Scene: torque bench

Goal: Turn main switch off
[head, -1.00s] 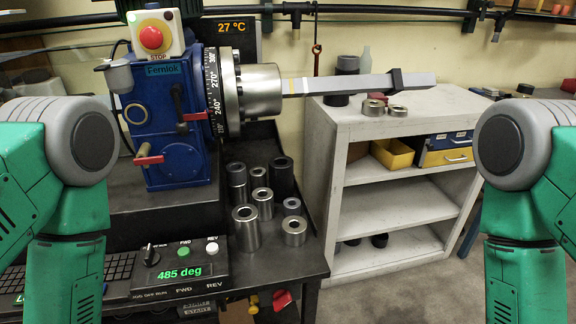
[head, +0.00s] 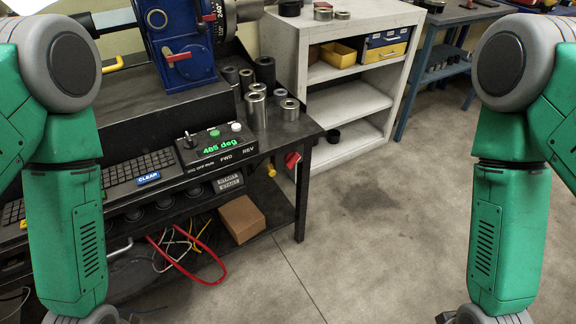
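A red switch-like part (head: 292,160) shows at the right end of the dark bench, just under its top edge; a small yellow part (head: 271,170) is beside it. No label on it is readable and I cannot tell its position. A control box (head: 216,147) on the bench has a black selector knob (head: 189,140), a green button, a white button and a lit green readout of 485 deg. My two green arms hang at the left and right edges of the view.
A blue machine (head: 180,45) stands at the back of the bench. Several metal sockets (head: 256,108) stand right of the control box. A cardboard box (head: 241,218) sits on the lower shelf. The floor (head: 370,240) on the right is clear.

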